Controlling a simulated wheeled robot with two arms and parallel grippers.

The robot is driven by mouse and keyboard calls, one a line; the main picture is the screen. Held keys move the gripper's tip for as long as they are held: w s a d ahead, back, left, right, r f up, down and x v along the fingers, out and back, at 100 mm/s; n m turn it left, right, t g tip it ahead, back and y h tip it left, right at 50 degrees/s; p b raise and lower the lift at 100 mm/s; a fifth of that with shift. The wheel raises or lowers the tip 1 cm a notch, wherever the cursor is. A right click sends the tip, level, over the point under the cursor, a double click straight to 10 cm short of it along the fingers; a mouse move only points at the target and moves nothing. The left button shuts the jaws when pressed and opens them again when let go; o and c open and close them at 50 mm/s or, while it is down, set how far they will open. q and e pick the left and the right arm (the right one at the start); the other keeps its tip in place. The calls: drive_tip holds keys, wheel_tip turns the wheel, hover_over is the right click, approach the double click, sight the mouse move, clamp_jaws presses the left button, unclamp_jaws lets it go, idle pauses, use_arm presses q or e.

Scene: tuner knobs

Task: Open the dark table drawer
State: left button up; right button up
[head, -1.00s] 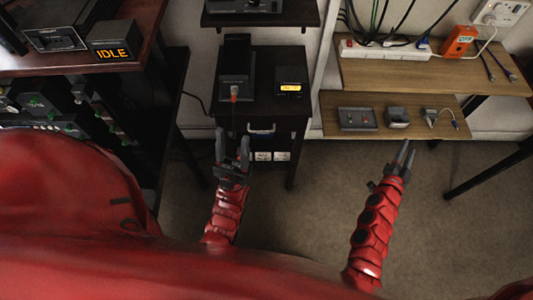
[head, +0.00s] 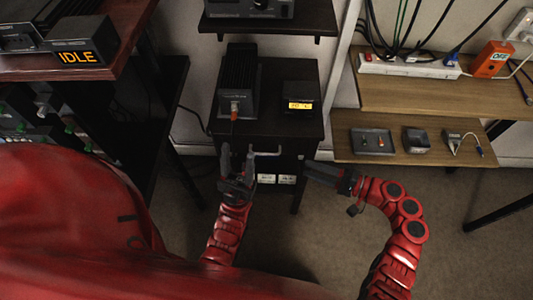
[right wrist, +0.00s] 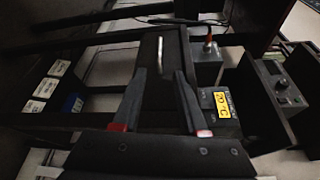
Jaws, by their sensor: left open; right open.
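The dark table (head: 265,123) stands in the middle of the head view. Its drawer has a pale metal bar handle (head: 267,153) on the front, just below the top; no gap shows at the drawer. The handle also shows in the right wrist view (right wrist: 161,60), ahead of and between my right fingertips. My right gripper (head: 308,171) is open and empty, right of the handle and pointing left; its fingers show in the right wrist view (right wrist: 160,76). My left gripper (head: 237,152) is open and empty, just left of the handle. I see no contact with the handle.
A black device with a cable (head: 237,85) and a box with a lit yellow display (head: 299,102) stand on the table. A wooden shelf (head: 345,147) with small parts is at right. A dark desk (head: 85,60) is at left. Carpet is clear at lower right.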

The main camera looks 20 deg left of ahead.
sight(266, 154)
drive_tip(key=a, duration=0.5)
drive_tip(key=w+a+f, duration=0.1)
drive_tip(key=a, duration=0.9)
drive_tip(key=shift+w+f, duration=0.15)
drive_tip(key=shift+w, duration=0.2)
clamp_jaws()
idle(0.5)
